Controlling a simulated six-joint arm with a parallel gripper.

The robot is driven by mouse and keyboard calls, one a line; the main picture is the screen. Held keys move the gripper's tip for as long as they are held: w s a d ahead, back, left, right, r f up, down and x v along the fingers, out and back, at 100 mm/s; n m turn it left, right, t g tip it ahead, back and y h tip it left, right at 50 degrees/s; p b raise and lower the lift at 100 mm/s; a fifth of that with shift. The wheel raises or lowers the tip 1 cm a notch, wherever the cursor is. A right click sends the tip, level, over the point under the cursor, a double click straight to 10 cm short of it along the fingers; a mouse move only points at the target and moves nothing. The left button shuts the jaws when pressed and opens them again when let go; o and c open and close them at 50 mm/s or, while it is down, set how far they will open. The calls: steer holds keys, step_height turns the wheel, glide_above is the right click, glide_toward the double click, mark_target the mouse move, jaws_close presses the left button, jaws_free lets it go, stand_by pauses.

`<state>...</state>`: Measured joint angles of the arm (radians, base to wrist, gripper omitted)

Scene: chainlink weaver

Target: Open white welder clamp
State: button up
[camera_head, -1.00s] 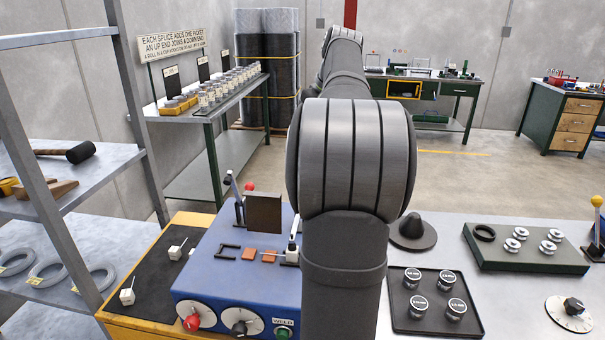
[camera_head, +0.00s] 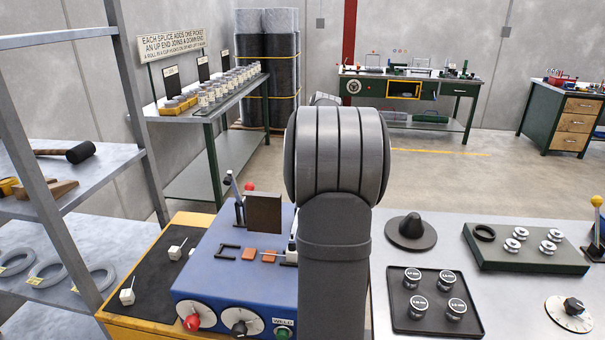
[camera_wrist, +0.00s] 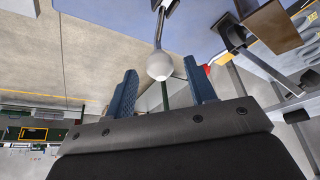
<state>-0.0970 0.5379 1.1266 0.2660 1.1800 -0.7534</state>
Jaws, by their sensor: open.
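The blue welder (camera_head: 215,270) stands on the bench left of my arm. Its white clamp (camera_head: 291,250) is mostly hidden behind my arm in the head view; only a sliver shows. In the wrist view a white ball knob (camera_wrist: 159,67) sits on the end of a grey lever. My gripper (camera_wrist: 163,82) is open, with its two blue fingers on either side of the knob in the picture. I cannot tell whether the knob is fully between them in depth or touching. My gripper is hidden behind my arm in the head view.
A brown upright plate (camera_head: 263,213) and a red ball lever (camera_head: 249,187) stand on the welder. A black tray of weights (camera_head: 437,325) and a dark cone (camera_head: 411,230) lie right of my arm. A dark mat (camera_head: 150,262) lies left.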

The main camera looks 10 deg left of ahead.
steer(key=shift+w+a+f, duration=0.15)
steer(key=shift+a+f, duration=0.05)
steer(key=shift+f, duration=0.4)
jaws_close()
steer(key=shift+w, duration=0.1)
